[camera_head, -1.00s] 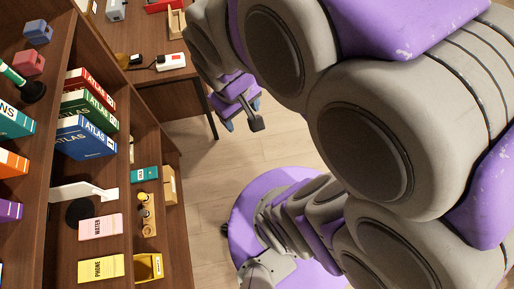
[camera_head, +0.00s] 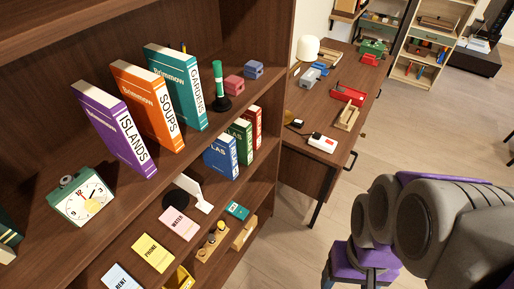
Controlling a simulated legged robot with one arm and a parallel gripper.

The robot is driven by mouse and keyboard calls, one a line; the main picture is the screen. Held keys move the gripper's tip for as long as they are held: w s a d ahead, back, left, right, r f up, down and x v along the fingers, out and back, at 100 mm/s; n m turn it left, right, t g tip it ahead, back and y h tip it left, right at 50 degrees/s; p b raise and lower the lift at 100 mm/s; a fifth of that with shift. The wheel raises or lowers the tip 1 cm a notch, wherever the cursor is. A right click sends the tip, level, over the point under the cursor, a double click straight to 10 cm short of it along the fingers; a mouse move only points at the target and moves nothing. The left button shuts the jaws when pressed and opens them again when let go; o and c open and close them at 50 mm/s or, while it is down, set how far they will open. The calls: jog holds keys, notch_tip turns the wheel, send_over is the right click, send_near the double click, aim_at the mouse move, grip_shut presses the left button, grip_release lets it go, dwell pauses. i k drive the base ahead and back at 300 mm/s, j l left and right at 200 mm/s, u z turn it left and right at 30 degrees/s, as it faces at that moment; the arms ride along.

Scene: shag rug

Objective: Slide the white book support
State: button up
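The white book support (camera_head: 192,188) stands on the middle shelf of the brown bookcase, with a round black part (camera_head: 177,200) beside it. It is left of the blue atlas (camera_head: 220,157) with a gap between them, and behind the pink WATER card (camera_head: 178,222). My gripper (camera_head: 350,280) is at the bottom edge of the view, right of the bookcase and well apart from the support. Its fingertips are cut off by the frame edge, so I cannot tell whether it is open.
Books, a clock (camera_head: 84,202) and a green-handled stamp (camera_head: 218,85) stand on the shelf above. The yellow PHONE card (camera_head: 152,253) lies near the support. A desk (camera_head: 322,118) with a lamp (camera_head: 307,48) is beyond the bookcase. The floor (camera_head: 300,240) beside the bookcase is clear.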

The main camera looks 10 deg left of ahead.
aim_at(179, 199)
jog(key=u, duration=1.35)
